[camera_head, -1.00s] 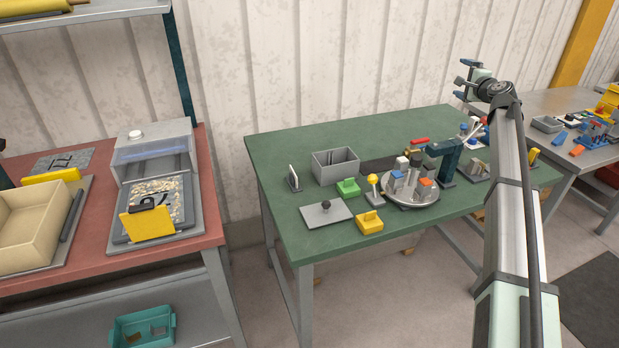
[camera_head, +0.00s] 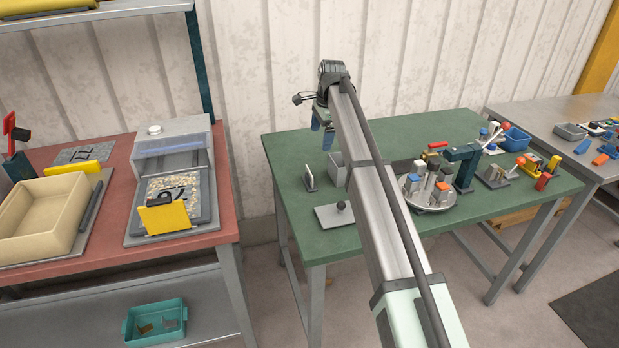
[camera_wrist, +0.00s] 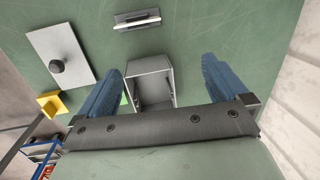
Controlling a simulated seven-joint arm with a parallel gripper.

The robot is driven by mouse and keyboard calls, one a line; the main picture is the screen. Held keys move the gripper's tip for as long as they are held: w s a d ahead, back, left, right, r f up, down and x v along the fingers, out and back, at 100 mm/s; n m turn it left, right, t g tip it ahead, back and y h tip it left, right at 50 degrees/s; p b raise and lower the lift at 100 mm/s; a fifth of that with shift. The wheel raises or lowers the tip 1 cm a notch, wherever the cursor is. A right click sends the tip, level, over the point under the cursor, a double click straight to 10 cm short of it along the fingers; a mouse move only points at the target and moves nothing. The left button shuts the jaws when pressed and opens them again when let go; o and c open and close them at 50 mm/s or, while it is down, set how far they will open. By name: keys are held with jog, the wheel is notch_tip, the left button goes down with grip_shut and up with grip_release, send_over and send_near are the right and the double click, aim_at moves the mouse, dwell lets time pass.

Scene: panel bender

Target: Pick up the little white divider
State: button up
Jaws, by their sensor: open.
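The little white divider (camera_head: 310,177) stands upright in a dark holder near the left end of the green table. It also shows in the wrist view (camera_wrist: 137,17) at the top, as a thin pale strip in its holder. My gripper (camera_head: 322,138) is above the table's back left part, higher than the divider and apart from it. In the wrist view my gripper (camera_wrist: 165,66) has its two blue fingers spread wide, with nothing held between them. The divider lies beyond the fingertips there.
A grey open box (camera_wrist: 151,66) lies below, between the fingers in the picture. A grey plate with a black knob (camera_head: 336,214) is in front of the divider. A yellow block (camera_wrist: 50,103) is nearby. A round fixture (camera_head: 430,198) stands further right. The table's front left is clear.

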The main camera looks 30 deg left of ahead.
aim_at(309, 171)
jog(key=s+a+h, duration=0.2)
jog(key=s, duration=0.2)
notch_tip(309, 171, down, 14)
jog(key=shift+s, duration=0.1)
jog(key=c, duration=0.8)
dwell(0.4)
jog(key=shift+o, duration=0.2)
jog(key=r, duration=0.9)
jog(key=shift+w+d+r, duration=0.25)
jog(key=shift+w+r, duration=0.05)
jog(key=w+d, duration=1)
jog(key=shift+f, duration=0.3)
